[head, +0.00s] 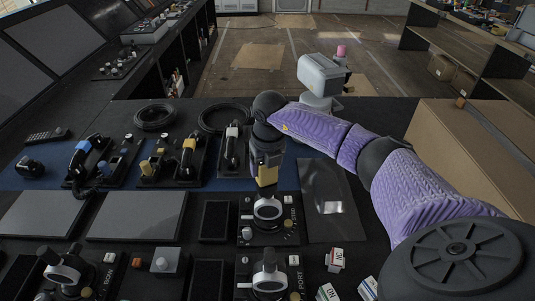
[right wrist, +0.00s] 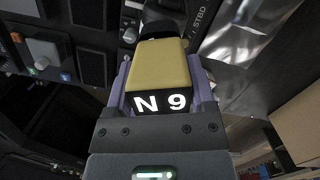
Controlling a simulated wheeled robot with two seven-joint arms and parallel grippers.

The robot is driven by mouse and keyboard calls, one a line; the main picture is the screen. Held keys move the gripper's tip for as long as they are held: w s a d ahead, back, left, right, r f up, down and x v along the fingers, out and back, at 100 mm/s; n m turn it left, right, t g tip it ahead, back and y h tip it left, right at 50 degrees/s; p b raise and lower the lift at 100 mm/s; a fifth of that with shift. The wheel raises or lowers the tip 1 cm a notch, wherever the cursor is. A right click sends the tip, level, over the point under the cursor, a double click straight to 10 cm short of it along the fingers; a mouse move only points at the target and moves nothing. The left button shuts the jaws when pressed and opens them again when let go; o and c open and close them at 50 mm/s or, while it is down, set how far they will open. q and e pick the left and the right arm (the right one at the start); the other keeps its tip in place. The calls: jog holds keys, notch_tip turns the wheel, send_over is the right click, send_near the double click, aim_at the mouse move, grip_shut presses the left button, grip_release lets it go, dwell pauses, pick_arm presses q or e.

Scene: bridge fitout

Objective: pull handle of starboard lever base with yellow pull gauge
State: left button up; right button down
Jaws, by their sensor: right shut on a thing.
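My right gripper (head: 266,160) is shut on the yellow pull gauge (head: 267,177), above the starboard lever base (head: 285,238). In the right wrist view the gauge (right wrist: 160,68) sits between the purple fingers of my right gripper (right wrist: 165,98), its dark face reading "N 9". The lever base's silver handle (head: 267,210) stands just below the gauge in the head view. The gauge's far end reaches a dark round part in the wrist view. I cannot tell whether it touches or hooks the handle. The base's label reads "STBD" in the wrist view. My left gripper is not in view.
A port lever base (head: 267,283) stands nearer me, and a bow lever base (head: 63,272) at lower left. Several handsets (head: 188,155) and coiled black cables (head: 225,117) lie behind. Small "ON" tags (head: 336,259) lie at right. A dark sheet (head: 330,205) lies beside the starboard base.

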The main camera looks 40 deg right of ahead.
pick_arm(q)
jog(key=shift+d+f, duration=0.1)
pick_arm(e)
jog(key=shift+w+a, duration=0.3)
jog(key=shift+a, duration=0.05)
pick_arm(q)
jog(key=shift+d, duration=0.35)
pick_arm(e)
jog(key=shift+w+a, duration=0.15)
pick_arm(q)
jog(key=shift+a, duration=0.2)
pick_arm(e)
jog(key=shift+s+d, duration=0.3)
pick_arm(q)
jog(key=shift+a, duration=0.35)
pick_arm(e)
jog(key=shift+d, duration=0.1)
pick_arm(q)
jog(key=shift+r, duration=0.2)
pick_arm(e)
jog(key=shift+s+d, duration=0.15)
jog(key=shift+s, duration=0.05)
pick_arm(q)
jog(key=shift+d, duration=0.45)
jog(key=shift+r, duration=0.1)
